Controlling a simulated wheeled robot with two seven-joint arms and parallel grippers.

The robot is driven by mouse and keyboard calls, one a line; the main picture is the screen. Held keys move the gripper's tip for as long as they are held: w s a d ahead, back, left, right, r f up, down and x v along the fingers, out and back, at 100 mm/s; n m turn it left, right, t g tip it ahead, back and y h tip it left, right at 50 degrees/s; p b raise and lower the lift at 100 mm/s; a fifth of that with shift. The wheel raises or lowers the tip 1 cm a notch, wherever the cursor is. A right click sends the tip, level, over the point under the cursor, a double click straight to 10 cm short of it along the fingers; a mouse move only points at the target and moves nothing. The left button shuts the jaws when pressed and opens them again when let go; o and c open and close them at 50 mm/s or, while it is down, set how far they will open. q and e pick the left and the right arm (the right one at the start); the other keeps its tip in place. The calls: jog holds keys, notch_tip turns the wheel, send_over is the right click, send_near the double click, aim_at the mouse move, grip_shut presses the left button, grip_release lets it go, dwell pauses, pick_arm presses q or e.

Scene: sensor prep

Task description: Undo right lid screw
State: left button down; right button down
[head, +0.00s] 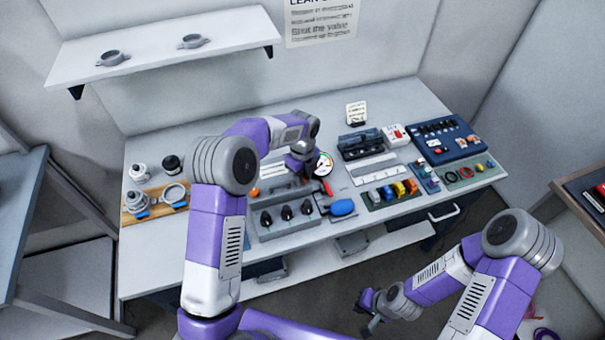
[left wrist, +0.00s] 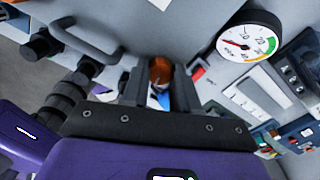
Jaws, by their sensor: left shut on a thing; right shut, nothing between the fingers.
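My left gripper (head: 304,178) reaches down over the grey panel unit (head: 268,228) on the workbench. In the left wrist view its fingers (left wrist: 160,88) are shut on an orange-brown round-ended piece (left wrist: 160,68). A bit of blue shows just below that piece, between the fingers. I cannot tell whether the held piece is a tool or the screw. The right lid screw cannot be made out; my left arm hides part of the unit. My right gripper (head: 369,310) is shut and empty, low in front of the bench and away from it.
A round gauge (head: 324,163) stands beside my left gripper; it also shows in the left wrist view (left wrist: 248,37). A blue-handled item (head: 342,208) lies right of the panel unit. A wooden board (head: 128,216) with fittings is at left. Trays of parts (head: 392,191) fill the right side.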

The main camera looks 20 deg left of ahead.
pick_arm(q)
jog(key=n, duration=0.3)
jog(key=shift+n+p, duration=0.3)
jog(key=shift+p, duration=0.05)
jog(key=n, duration=0.4)
jog(key=shift+n, duration=0.3)
jog(key=n, duration=0.4)
jog(key=shift+p, duration=0.4)
jog(key=n, duration=0.9)
jog(key=shift+n, duration=0.3)
jog(key=n+p, duration=0.1)
jog(key=n, duration=0.2)
jog(key=shift+n, duration=0.3)
jog(key=n, duration=0.4)
jog(key=shift+p, duration=0.3)
jog(key=shift+n+p, duration=0.3)
jog(key=shift+n, duration=1.7)
